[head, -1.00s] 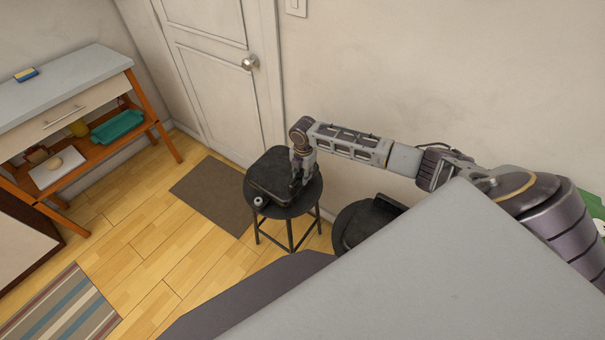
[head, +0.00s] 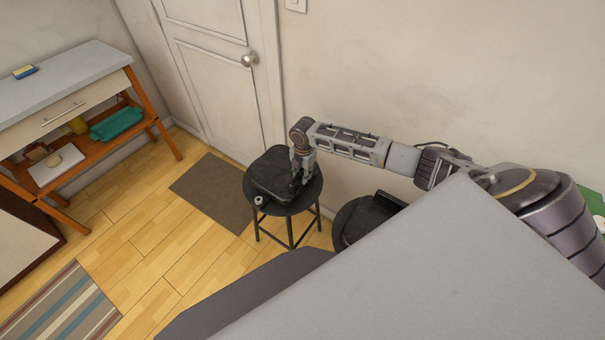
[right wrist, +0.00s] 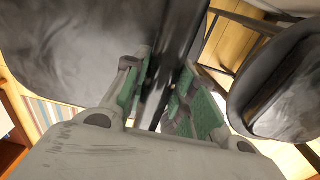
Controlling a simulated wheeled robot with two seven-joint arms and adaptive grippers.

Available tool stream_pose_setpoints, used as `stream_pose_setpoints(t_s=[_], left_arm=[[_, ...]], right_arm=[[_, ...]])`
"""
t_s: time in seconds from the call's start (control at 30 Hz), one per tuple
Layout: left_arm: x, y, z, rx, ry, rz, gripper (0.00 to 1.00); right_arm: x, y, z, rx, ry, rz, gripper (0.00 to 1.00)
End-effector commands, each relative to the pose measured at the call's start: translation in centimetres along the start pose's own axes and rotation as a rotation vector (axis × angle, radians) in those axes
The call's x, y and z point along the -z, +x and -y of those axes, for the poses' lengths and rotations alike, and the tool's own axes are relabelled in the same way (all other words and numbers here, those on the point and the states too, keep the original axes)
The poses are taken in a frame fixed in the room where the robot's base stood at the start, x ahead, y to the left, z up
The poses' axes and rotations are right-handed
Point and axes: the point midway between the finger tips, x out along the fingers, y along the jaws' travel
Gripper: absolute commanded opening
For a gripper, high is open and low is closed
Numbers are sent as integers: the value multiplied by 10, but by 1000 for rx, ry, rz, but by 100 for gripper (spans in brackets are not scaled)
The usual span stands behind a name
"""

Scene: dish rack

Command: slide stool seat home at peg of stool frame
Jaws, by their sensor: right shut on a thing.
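The stool frame (head: 290,230) is a dark stool with a round top and thin legs, standing near the wall and door. A dark, rounded-square stool seat (head: 270,172) lies on its top. A small light-tipped peg (head: 258,201) shows at the seat's near left edge. My right gripper (head: 297,187) is over the right part of the seat. In the right wrist view, its green-padded fingers (right wrist: 165,100) are shut on a dark bar (right wrist: 178,45), which seems part of the seat. Whether the seat touches the peg is unclear. My left gripper is not in view.
A second dark stool (head: 352,212) with a dark piece on it stands just right, partly behind a grey surface (head: 420,280) in the foreground. A shelf table (head: 70,75) is at the left. The brown mat (head: 212,193) and floor left of the stool are clear.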

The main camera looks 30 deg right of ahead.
Motion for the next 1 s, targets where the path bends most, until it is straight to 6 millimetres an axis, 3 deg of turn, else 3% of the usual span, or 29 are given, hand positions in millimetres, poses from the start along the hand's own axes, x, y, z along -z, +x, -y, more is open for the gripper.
stream_pose_setpoints(t_s=[1.0], left_arm=[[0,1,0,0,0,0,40]], right_arm=[[0,4,-1,-4,0,0,0]])
